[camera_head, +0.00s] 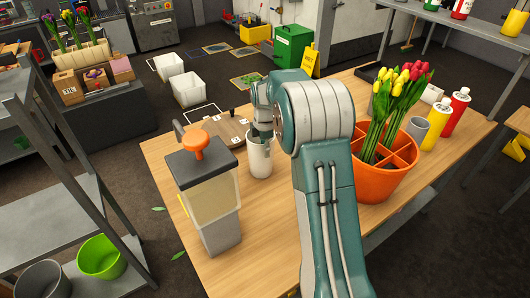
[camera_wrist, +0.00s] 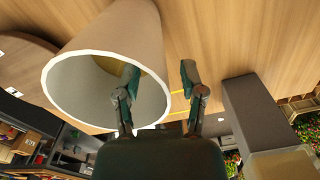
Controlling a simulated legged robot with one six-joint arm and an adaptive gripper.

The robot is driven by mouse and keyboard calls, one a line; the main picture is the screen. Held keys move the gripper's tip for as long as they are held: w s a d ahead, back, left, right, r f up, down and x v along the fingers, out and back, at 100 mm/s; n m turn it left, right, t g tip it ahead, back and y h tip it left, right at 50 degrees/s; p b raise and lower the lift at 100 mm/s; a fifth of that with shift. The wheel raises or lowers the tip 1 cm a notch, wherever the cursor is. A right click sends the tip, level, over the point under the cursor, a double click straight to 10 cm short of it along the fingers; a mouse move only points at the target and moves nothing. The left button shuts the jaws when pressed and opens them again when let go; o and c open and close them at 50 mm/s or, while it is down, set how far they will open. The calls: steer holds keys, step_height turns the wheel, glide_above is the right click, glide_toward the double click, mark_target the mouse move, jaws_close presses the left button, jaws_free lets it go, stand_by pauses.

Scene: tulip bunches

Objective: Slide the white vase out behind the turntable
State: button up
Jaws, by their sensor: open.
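The white vase (camera_head: 260,160) stands upright on the wooden table, just right of the dispenser. In the wrist view the vase (camera_wrist: 110,35) fills the upper left, its open mouth facing the camera. My gripper (camera_head: 264,132) is at the vase's rim, and it is open in the wrist view (camera_wrist: 160,76). One finger overlaps the vase's mouth and the other is outside its wall; I cannot tell whether either touches. The brown wooden turntable (camera_head: 232,132) lies behind and left of the vase; its round edge shows in the wrist view (camera_wrist: 22,55).
A dispenser with an orange knob (camera_head: 208,195) stands close on the left. An orange divided pot (camera_head: 385,183) with tulips stands to the right, near a grey cup (camera_head: 417,127) and yellow and red bottles (camera_head: 438,124). The table's front left (camera_head: 262,265) is clear.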

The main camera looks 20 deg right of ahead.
step_height(320, 180, up, 10)
steer(key=shift+d+f, duration=0.1)
steer(key=shift+f, duration=0.05)
stand_by(0.5)
steer(key=shift+s+a+r, duration=0.15)
steer(key=shift+a+r, duration=0.05)
steer(key=shift+r, duration=0.05)
steer(key=s+a+r+m+t, duration=0.1)
steer(key=s+a+r+m, duration=0.35)
steer(key=s, duration=0.35)
steer(key=s+a+r+m+t, duration=0.2)
steer(key=s+a+r+m, duration=0.15)
steer(key=s+r, duration=0.35)
steer(key=s+a+f+m+t, duration=0.1)
steer(key=s+m, duration=0.3)
steer(key=s, duration=0.5)
steer(key=s+a+f+m+t, duration=0.1)
steer(key=s+f+m, duration=0.2)
steer(key=s, duration=0.6)
steer(key=shift+a+m+t, duration=0.3)
steer(key=shift+a+m, duration=0.05)
steer(key=shift+m, duration=0.45)
